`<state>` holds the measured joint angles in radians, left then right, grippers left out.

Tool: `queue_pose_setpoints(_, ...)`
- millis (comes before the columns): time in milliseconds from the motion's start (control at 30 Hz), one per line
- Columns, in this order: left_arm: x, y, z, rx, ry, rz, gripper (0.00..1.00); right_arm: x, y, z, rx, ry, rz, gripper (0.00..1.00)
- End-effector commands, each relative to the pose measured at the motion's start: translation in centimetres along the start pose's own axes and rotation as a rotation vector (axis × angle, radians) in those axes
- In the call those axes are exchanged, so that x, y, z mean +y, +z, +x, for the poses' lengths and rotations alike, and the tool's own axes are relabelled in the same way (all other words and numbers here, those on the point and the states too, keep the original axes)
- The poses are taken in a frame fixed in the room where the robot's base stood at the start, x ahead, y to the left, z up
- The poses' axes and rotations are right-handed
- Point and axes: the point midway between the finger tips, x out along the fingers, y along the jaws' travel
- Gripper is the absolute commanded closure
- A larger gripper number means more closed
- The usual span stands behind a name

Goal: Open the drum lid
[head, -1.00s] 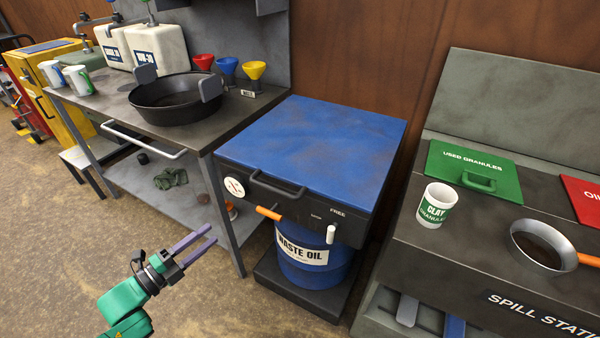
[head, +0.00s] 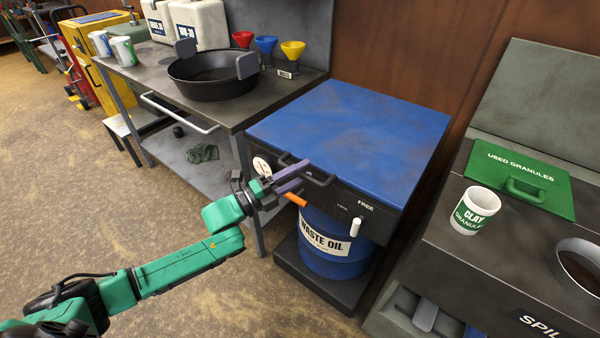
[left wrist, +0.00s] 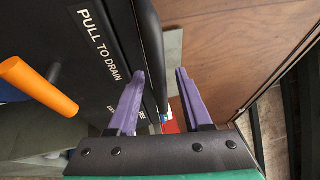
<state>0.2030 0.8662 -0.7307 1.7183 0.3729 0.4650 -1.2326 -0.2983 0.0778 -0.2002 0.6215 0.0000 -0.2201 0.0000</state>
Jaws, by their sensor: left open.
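The drum lid (head: 350,135) is a flat blue panel, lying closed on the black housing above the blue waste oil drum (head: 335,262). A black bar handle (head: 325,181) sticks out from its front edge. My left gripper (head: 304,173) is open at the left part of this handle. In the left wrist view the handle bar (left wrist: 149,35) runs between the two purple fingers (left wrist: 159,73); I cannot tell whether they touch it. A white lever (head: 356,227) hangs down below the FREE marking. My right gripper is not in view.
An orange drain handle (head: 296,200) sticks out just below my left gripper; it also shows in the wrist view (left wrist: 35,85). A workbench (head: 150,84) with a black pan (head: 212,85) stands left. The spill station with a granules cup (head: 475,211) stands right.

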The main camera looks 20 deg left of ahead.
Motion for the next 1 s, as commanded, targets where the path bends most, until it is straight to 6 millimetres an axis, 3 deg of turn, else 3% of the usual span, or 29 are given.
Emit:
queue_pose_setpoints(200, 0.08, 0.0, 0.03, 0.0, 0.001, -0.001, 0.5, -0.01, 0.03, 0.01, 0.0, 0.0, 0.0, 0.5)
queue_pose_setpoints(333, 0.07, 0.01, 0.01, 0.0, 0.001, -0.001, 1.0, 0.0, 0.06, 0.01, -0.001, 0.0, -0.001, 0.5)
queue_pose_setpoints(1000, 0.09, 0.02, -0.03, -0.001, 0.002, -0.001, 1.0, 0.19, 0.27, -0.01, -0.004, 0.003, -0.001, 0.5)
